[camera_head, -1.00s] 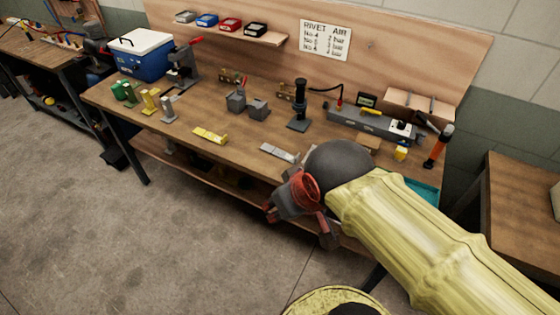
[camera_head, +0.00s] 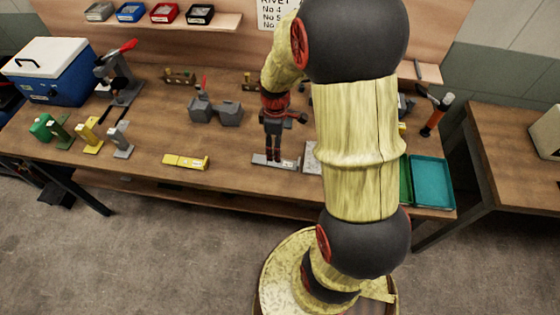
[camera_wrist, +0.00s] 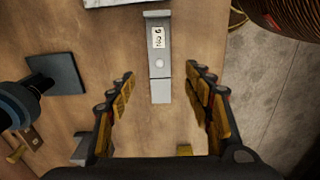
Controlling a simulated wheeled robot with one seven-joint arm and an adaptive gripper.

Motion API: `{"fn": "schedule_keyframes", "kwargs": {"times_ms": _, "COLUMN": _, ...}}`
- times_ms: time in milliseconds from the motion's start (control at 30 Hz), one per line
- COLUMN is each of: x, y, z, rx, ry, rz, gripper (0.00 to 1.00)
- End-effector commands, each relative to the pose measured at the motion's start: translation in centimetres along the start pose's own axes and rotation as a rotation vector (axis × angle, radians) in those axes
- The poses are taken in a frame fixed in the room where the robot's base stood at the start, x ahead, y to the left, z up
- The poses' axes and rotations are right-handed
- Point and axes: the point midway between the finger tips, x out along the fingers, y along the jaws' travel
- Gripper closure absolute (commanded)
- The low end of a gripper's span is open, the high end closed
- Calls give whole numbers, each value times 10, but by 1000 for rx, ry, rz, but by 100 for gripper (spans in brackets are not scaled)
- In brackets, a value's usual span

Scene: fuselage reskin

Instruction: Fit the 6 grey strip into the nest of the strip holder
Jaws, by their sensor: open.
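A flat grey piece with a white label reading No 6 (camera_wrist: 157,57), apparently the 6 grey strip, lies on the bench in the wrist view. It has a raised far end, a round stud and a plain near end. In the head view it lies near the bench's front edge (camera_head: 260,159). My gripper (camera_wrist: 158,80) is open and empty, with its fingers on either side of the strip's near end in the picture and apart from it. In the head view my gripper (camera_head: 273,152) points down over the strip. I cannot tell which thing is the strip holder.
A yellow piece of similar shape (camera_head: 186,162) lies to the left. Green, yellow and grey stands (camera_head: 119,140) are farther left. Grey blocks (camera_head: 228,113) stand behind. A pale plate (camera_head: 310,158) is close on the right, partly behind my arm. A teal tray (camera_head: 432,181) is farther right.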

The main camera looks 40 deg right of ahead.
Motion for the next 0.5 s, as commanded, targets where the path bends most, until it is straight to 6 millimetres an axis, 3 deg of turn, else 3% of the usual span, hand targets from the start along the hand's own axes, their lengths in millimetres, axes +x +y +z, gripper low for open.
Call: {"fn": "schedule_keyframes", "kwargs": {"times_ms": 500, "x": 53, "y": 2, "z": 0, "rx": -3, "ry": -2, "rz": -4, "gripper": 48}}
